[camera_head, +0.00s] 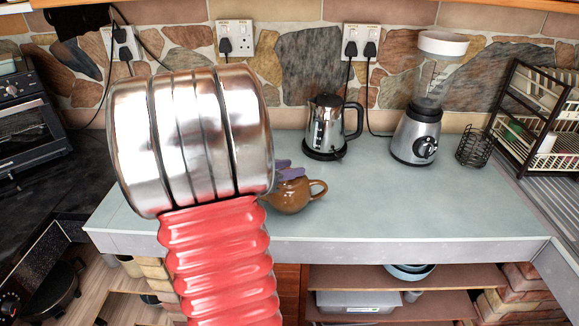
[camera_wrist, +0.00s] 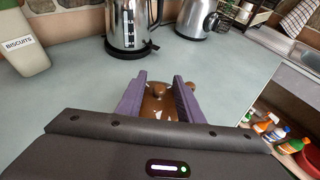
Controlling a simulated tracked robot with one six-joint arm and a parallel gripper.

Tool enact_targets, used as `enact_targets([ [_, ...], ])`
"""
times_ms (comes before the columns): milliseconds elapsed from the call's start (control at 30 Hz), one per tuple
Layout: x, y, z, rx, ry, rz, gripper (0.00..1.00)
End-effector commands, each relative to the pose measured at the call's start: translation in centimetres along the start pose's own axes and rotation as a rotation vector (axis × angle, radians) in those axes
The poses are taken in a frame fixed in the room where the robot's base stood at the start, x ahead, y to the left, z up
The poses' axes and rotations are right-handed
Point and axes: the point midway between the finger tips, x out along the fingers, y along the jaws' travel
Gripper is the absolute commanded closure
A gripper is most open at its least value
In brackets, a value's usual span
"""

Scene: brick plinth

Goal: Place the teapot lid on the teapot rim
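The brown teapot (camera_head: 290,195) stands on the counter in the head view, with its handle to the right. Its left side is hidden behind my arm. My gripper (camera_head: 287,172) has purple fingers close above the top of the teapot. In the wrist view my gripper (camera_wrist: 160,80) has its two fingers apart, with glossy brown ware between them. I cannot tell which part of this is the lid and which is the teapot, or whether the fingers press on it. I cannot make out a separate lid in the head view.
A steel kettle (camera_head: 328,127) stands behind the teapot, with a blender (camera_head: 418,130) to its right. A dish rack (camera_head: 545,120) is at the far right. A biscuits tin (camera_wrist: 22,45) is at the left in the wrist view. The counter (camera_head: 430,205) right of the teapot is clear.

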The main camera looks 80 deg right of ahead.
Motion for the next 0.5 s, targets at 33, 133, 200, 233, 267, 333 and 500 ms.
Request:
enact_targets([
  [33, 0.0, 0.0, 0.0, 0.0, 0.0, 0.0, 0.67],
  [133, 0.0, 0.0, 0.1, 0.001, 0.0, 0.0, 0.67],
  [200, -0.1, 0.0, 0.3, 0.001, 0.0, 0.001, 0.67],
  [233, -0.3, 0.0, 0.3, 0.001, 0.0, 0.001, 0.67],
  [267, -0.5, 0.1, 0.2, 0.001, 0.0, 0.001, 0.67],
  [333, -1.1, 0.1, 0.2, 0.001, 0.0, 0.002, 0.67],
  [500, -3.4, 0.1, 0.3, 0.001, -0.001, 0.005, 0.67],
])
